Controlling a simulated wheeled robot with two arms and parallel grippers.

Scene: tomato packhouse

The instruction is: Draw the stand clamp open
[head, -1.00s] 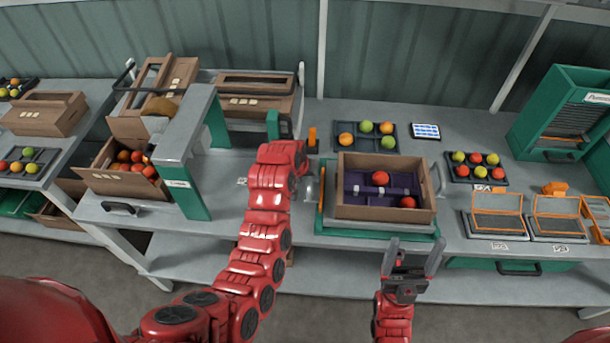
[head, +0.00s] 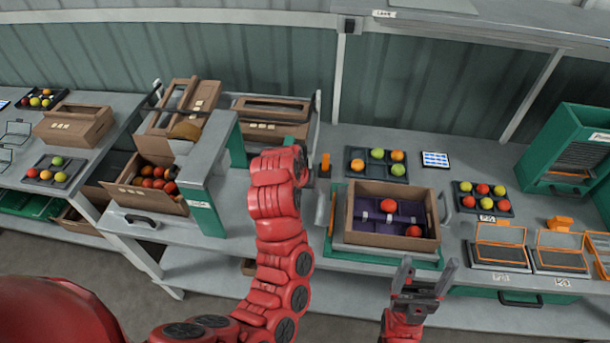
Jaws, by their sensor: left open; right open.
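The stand (head: 385,255) is a green base under an open cardboard box (head: 390,240). The box has a dark purple insert with two red tomatoes in it. A grey curved clamp piece (head: 320,209) shows at the stand's left side, partly behind my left arm. Another grey piece (head: 443,206) is at its right side. An orange upright part (head: 325,165) stands behind the left side. My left gripper (head: 308,167) is open beside this orange part; its fingers are mostly hidden by its wrist. My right gripper (head: 428,265) is open and empty in front of the stand's right front.
A tray of tomatoes (head: 350,166) and a tablet (head: 435,159) lie behind the box. A grey and green arch (head: 210,155) stands left of my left arm. Orange-framed scales (head: 500,256) and another tomato tray (head: 484,213) are at the right.

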